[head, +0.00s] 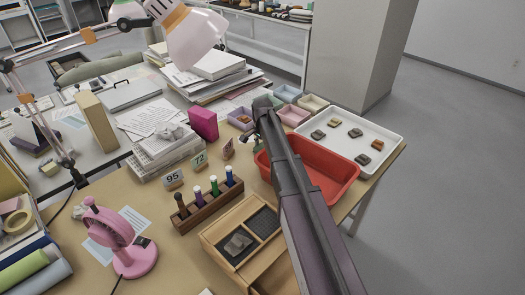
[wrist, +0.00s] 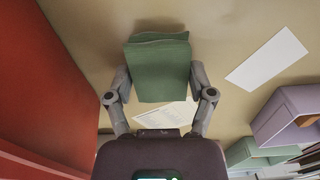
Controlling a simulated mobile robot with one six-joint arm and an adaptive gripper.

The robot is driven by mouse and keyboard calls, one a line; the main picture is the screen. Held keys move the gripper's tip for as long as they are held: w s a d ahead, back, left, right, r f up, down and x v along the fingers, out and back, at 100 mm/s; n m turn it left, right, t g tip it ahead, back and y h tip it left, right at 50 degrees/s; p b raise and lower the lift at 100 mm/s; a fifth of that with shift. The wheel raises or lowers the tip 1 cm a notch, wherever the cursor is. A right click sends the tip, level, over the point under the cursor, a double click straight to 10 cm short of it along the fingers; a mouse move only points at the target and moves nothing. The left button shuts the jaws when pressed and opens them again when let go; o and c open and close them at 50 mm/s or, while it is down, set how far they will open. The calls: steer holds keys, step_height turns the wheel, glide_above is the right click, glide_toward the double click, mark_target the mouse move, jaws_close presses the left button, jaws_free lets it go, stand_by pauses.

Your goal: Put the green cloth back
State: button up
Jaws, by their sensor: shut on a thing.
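The green cloth (wrist: 158,70) is a folded, flat-faced bundle in the wrist view. My gripper (wrist: 160,78) is shut on it, with one finger at each side of the cloth. Tan table top shows around and behind the cloth. In the head view my arm runs up across the table, and its far end is near the small coloured trays, behind the red tub. The cloth cannot be made out clearly there.
The red tub (head: 347,182) is close on the wrist view's left (wrist: 45,75). A lilac tray (wrist: 283,120) and a green tray (wrist: 245,153) are at its lower right. A white sherd tray (head: 385,140), magenta box (head: 203,123), bottle rack (head: 208,205) and pink fan (head: 125,240) stand around.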

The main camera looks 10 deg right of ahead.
mark_target(262, 147)
steer(key=shift+f, duration=0.15)
steer(key=o, duration=1)
steer(key=shift+c, duration=0.2)
step_height(262, 147, up, 12)
steer(key=p, duration=1.2)
steer(key=shift+s, duration=0.15)
stand_by(0.4)
steer(key=s+n, duration=1.1)
steer(key=s, duration=1.6)
steer(key=shift+d, duration=0.1)
